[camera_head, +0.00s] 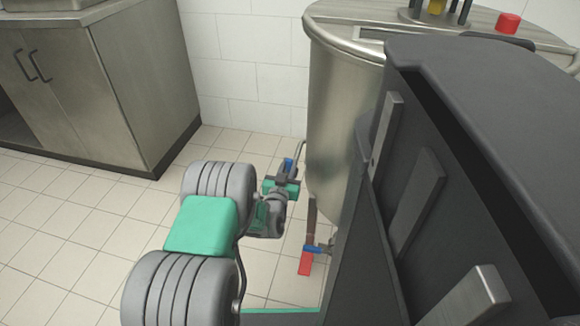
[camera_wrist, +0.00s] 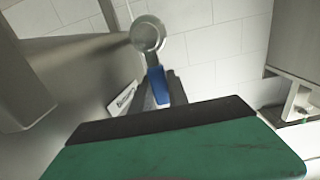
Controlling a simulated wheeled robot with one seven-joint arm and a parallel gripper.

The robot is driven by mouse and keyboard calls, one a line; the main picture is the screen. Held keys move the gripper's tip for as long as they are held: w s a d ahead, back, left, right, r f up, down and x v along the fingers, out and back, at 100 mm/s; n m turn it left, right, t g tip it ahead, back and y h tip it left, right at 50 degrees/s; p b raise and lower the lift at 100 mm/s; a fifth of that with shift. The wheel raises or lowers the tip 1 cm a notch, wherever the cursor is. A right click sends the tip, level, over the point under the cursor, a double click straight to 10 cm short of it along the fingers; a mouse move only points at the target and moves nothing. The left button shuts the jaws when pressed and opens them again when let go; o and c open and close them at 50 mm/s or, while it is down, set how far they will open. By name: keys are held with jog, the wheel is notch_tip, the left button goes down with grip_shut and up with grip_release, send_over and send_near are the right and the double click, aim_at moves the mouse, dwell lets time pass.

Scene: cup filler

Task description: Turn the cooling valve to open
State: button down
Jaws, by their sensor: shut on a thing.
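A valve with a blue lever (camera_head: 288,165) sits on a thin metal pipe at the left side of the steel tank. In the wrist view, the blue lever (camera_wrist: 157,86) lies between my two dark fingers, below a round metal pipe end (camera_wrist: 148,34). My gripper (camera_head: 284,181) is shut on the blue lever, and its fingers also show in the wrist view (camera_wrist: 161,97). The fingers partly hide the lever, and the valve body is hard to make out. I cannot tell how far the lever is turned.
The steel tank (camera_head: 335,110) stands right of my gripper. Below is another fitting with a blue part (camera_head: 318,249) and a red piece (camera_head: 305,264). A red button (camera_head: 508,23) is on the tank top. A steel cabinet (camera_head: 100,85) stands left, with clear tiled floor between.

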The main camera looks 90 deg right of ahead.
jog(key=c, duration=1.3)
grip_release()
jog(key=v, duration=0.7)
jog(key=shift+w+a, duration=0.15)
jog(key=shift+a, duration=0.2)
